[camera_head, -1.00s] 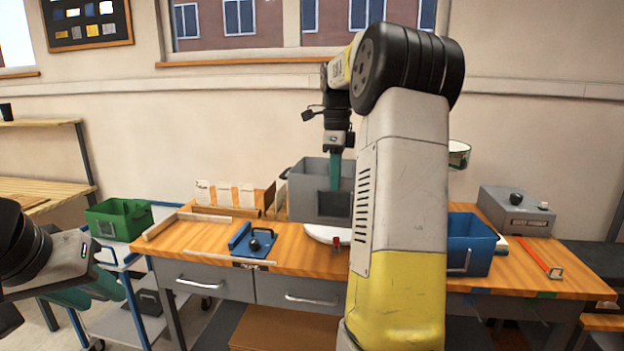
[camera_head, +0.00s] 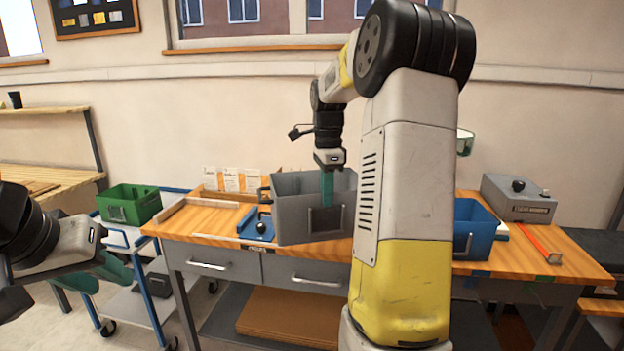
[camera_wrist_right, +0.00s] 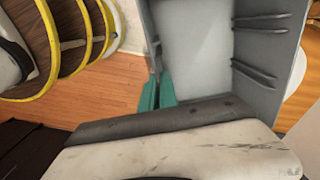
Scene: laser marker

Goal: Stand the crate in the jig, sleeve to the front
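The grey crate (camera_head: 290,215) is upright, slightly turned, over the middle of the bench, with its dark sleeve (camera_head: 325,220) on the wall facing me. My right gripper (camera_head: 327,200) is shut on a crate wall; its teal fingers also show at the wall in the right wrist view (camera_wrist_right: 157,92). The crate seems to hang just above the bench, though its underside is hidden. The blue jig (camera_head: 246,226) with a black knob lies at the crate's left, partly covered by it. My left gripper (camera_head: 98,274) is open and empty at the left, away from the bench.
A blue crate (camera_head: 472,240) stands on the bench right of my right arm. A grey box (camera_head: 518,198) with a knob is behind it. A green crate (camera_head: 128,206) sits on the cart at left. Cards (camera_head: 230,180) in a wooden rack stand behind the jig.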

